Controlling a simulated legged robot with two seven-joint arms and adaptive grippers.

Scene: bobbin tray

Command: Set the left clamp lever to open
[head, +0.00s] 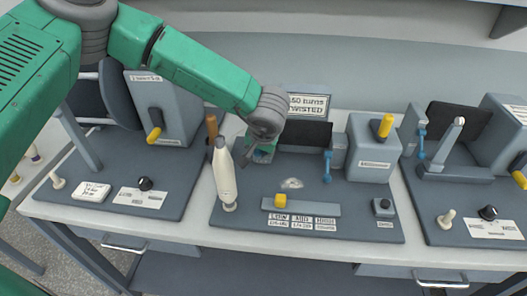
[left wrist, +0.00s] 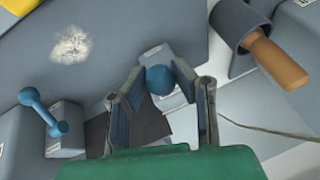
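The left clamp lever shows in the left wrist view as a round blue knob (left wrist: 160,80) over a grey block with a label. My left gripper (left wrist: 157,70) has its two fingers on either side of this knob, apart from each other; I cannot tell whether they touch it. In the head view, my left gripper (head: 262,152) points down at the left end of the middle station's black panel and mostly hides the lever. The other blue lever (head: 328,166), at the panel's right end, stands upright; it also shows in the left wrist view (left wrist: 44,112). My right gripper is not in view.
A cream bobbin (head: 224,178) stands just left of my gripper, beside a holder with a wooden handle (left wrist: 277,62). A yellow slider (head: 280,201), a fluffy white tuft (head: 291,183) and a grey box with a yellow lever (head: 384,128) share the middle tray (head: 235,225).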

